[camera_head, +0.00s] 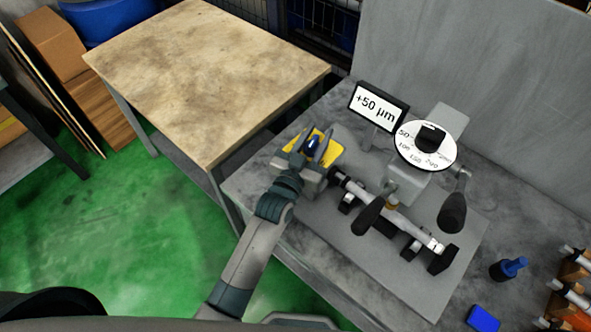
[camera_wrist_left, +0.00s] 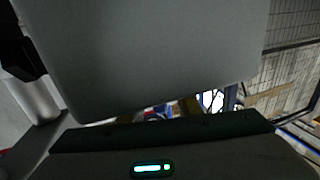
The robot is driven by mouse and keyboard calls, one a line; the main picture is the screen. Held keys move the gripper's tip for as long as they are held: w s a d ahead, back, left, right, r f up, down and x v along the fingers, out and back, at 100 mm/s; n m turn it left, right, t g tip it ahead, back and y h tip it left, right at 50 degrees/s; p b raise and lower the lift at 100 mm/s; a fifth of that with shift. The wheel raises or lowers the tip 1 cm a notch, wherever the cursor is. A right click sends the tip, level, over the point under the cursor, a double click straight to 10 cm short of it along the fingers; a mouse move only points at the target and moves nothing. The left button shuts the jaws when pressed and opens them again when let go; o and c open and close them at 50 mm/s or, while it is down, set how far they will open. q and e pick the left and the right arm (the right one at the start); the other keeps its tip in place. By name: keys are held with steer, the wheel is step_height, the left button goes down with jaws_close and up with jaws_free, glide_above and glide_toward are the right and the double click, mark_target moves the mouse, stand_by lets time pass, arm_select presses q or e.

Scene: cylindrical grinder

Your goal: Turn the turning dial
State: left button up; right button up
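The turning dial (camera_head: 427,147) is a round white disc with printed numbers, 50 to 200 legible, and a black knob (camera_head: 431,134) at its centre. It sits on top of the grey grinder unit at the right of the head view. My left gripper (camera_head: 313,146) is well to the left of the dial, over a yellow piece on the bench. Its fingers look apart, with something small and dark blue between or behind them. A large grey surface (camera_wrist_left: 150,50) fills much of the left wrist view; I cannot tell what it is. My right gripper is not visible.
A display (camera_head: 377,105) reading "+50 µm" stands between gripper and dial. Black handles (camera_head: 453,212) and a horizontal shaft (camera_head: 405,222) lie in front of the dial. A worn table (camera_head: 205,75) stands at left.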

arm_select(q)
steer(key=b+v, duration=0.4)
steer(key=v, duration=1.2)
steer(key=shift+b, duration=0.3)
